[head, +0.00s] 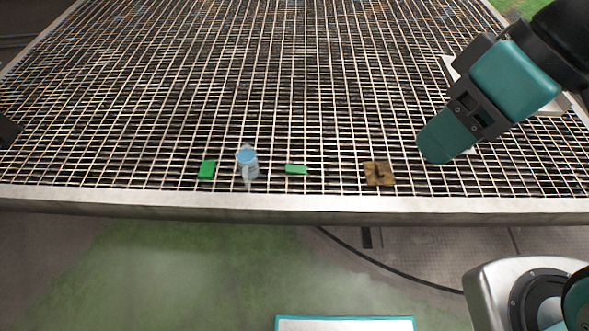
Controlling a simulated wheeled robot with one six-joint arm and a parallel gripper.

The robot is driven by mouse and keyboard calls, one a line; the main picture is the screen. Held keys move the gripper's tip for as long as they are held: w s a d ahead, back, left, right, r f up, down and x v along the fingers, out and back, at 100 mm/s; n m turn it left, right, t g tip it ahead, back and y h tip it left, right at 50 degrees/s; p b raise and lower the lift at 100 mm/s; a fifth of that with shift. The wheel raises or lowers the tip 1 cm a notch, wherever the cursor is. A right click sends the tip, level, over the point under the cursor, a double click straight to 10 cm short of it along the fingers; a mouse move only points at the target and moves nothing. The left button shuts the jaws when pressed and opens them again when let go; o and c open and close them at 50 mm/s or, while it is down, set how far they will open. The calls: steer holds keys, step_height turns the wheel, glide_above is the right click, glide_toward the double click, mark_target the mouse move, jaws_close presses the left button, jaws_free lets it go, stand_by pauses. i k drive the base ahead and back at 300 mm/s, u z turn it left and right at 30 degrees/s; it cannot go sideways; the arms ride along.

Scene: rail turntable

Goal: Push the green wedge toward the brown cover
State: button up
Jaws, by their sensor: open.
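A small light green piece (296,169), which looks like the green wedge, lies on the metal grating near its front edge. The brown cover (373,178) lies to its right, flat and square with a dark knob on top. A clear gap of bare grating separates them. My gripper (437,147) is above the grating, to the right of the brown cover and apart from both things. It is open, though its fingers show from the side and overlap. It holds nothing that I can see.
A darker green block (206,169) and a pale blue clear cup or bottle (249,166) stand left of the wedge. The grating's front rail (300,204) runs close in front of everything. The grating behind is bare. A pale plate-like thing (448,68) is partly hidden behind my arm.

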mark_target(291, 169)
steer(key=u, duration=0.55)
steer(key=k, duration=1.25)
steer(key=u, duration=1.1)
steer(key=i, duration=2.1)
steer(key=z, duration=1.4)
steer(key=i, duration=0.85)
steer(key=z, duration=0.85)
